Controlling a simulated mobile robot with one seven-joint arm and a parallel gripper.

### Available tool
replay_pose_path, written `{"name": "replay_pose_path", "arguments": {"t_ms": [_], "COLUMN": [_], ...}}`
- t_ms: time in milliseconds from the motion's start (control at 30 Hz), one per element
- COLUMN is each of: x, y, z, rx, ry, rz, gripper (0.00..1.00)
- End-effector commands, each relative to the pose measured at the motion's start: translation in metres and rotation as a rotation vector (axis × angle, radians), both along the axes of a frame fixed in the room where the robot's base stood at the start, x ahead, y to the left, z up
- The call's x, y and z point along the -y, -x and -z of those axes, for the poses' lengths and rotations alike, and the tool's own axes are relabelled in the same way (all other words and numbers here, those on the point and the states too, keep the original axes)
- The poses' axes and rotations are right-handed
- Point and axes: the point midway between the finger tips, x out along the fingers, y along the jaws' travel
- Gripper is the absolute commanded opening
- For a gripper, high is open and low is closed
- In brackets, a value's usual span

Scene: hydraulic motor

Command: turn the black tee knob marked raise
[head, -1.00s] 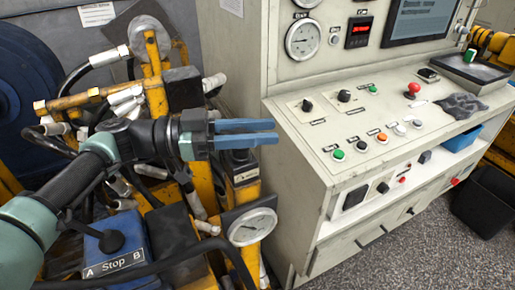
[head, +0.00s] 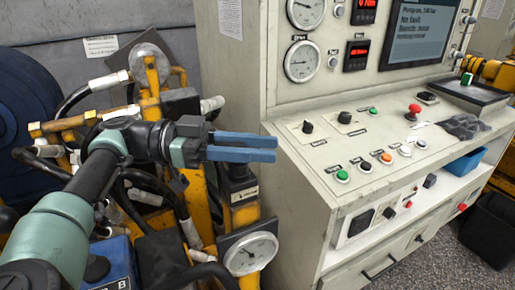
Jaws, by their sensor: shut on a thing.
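My gripper (head: 274,149) reaches in from the left, its two blue fingers pointing right and lying close together. They are shut at the top of a yellow post (head: 245,216) beside the console. A black part (head: 238,172), which seems to be the tee knob, shows just under the fingers. The fingers hide its upper part, so its shape and angle cannot be told. A small pale label (head: 245,193) sits on the post below it; its lettering is too small to read.
The grey console (head: 300,165) with buttons and knobs stands close on the right. Hoses and yellow pipes crowd the left, with a blue box (head: 110,268) at the lower left.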

Motion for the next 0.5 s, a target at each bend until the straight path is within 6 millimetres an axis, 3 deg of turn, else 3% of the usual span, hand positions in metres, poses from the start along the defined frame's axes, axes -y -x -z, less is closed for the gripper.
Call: {"name": "replay_pose_path", "arguments": {"t_ms": [267,300,467,500], "x": [-0.0002,-0.0002,-0.0001,-0.0001], "y": [-0.0010,-0.0010,-0.0006,-0.0006], "z": [-0.0030,-0.0030,-0.0021,-0.0019], "rx": [0.004,0.004,0.003,0.002], "ry": [0.005,0.005,0.004,0.004], "rz": [-0.004,-0.004,-0.003,-0.003], "gripper": [0.00,0.36,0.65,0.65]}}
